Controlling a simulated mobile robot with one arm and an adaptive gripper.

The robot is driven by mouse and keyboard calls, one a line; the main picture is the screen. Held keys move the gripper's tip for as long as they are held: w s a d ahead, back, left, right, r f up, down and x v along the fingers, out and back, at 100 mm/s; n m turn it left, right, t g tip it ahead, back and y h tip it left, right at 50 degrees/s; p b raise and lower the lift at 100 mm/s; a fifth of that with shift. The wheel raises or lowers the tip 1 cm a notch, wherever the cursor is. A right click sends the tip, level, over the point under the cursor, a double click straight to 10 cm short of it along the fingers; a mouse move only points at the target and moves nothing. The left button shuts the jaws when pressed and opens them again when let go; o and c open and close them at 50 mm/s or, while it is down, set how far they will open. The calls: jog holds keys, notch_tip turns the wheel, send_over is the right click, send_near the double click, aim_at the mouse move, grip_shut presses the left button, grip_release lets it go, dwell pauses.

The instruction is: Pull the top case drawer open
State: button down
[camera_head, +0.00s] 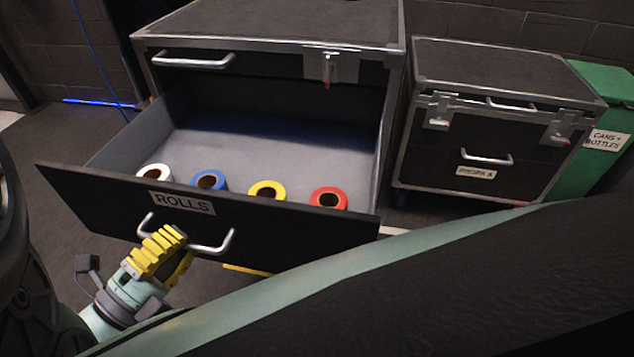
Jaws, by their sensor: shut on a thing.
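The large black case (270,20) with metal edges stands at the back. Its drawer (280,228), labelled "ROLLS", is pulled far out toward me. Inside lie a white roll (153,173), a blue roll (209,180), a yellow roll (267,190) and a red roll (328,198), in a row behind the front panel. My gripper (165,243), with yellow fingers, is shut on the drawer's silver handle (215,247), near its left half. The fingers hide part of the handle. Above the open drawer, the case has another silver handle (194,61) and a latch with a red tag (328,70).
A smaller black case (495,130) with latches and a handle stands to the right. A green bin (600,150) labelled "CANS + BOTTLES" is at the far right. A blue cable (90,45) runs down the wall at the left. Bare floor shows left of the drawer.

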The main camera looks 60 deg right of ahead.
jog(key=shift+s+a, duration=0.35)
jog(key=shift+a, duration=0.45)
jog(key=c, duration=1)
grip_release()
jog(key=shift+a, duration=0.15)
jog(key=shift+a+f, duration=0.35)
jog(key=shift+a, duration=1.55)
jog(key=shift+a+f, duration=0.35)
jog(key=shift+a, duration=1.6)
jog(key=shift+a+f, duration=0.35)
jog(key=shift+a, duration=1.55)
